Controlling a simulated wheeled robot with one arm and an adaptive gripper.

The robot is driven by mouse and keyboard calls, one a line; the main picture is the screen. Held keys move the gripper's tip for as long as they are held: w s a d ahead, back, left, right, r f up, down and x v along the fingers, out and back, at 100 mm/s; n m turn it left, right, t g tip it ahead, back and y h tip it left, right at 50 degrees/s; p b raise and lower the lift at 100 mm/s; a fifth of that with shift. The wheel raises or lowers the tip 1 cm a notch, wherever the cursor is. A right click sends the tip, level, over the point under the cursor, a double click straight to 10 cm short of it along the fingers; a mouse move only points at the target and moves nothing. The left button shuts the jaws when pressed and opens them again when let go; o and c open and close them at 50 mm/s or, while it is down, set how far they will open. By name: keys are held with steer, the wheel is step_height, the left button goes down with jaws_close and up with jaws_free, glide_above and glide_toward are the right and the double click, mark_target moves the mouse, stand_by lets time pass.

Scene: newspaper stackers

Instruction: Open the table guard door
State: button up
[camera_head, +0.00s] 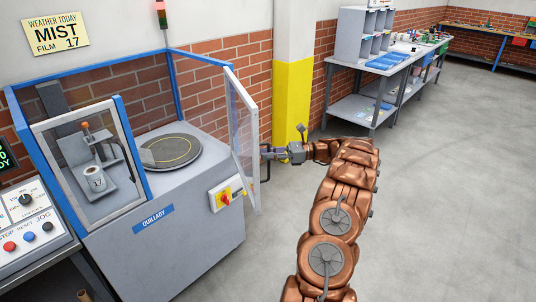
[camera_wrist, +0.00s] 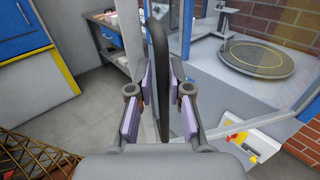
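The table guard door (camera_head: 242,140) is a clear pane in a pale frame on the right of the grey machine (camera_head: 185,240). It stands swung outward, and the guard's front is open beside it. Its dark handle (camera_head: 264,165) is on the outer side. My gripper (camera_head: 270,153) is at this handle. In the wrist view the handle (camera_wrist: 160,60) is an upright dark bar between the two fingers of my gripper (camera_wrist: 163,85). The finger pads look closed on it, with little gap at the tips. The round turntable (camera_head: 170,152) shows inside the guard.
A red and yellow switch (camera_head: 222,196) is on the machine's side below the door. A yellow-painted pillar (camera_head: 292,95) stands behind the gripper. A grey workbench (camera_head: 365,105) is along the wall. The floor (camera_head: 450,200) to the right is clear.

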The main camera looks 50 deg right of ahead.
steer(key=shift+o, duration=1.4)
steer(key=shift+r, duration=0.1)
step_height(320, 180, up, 10)
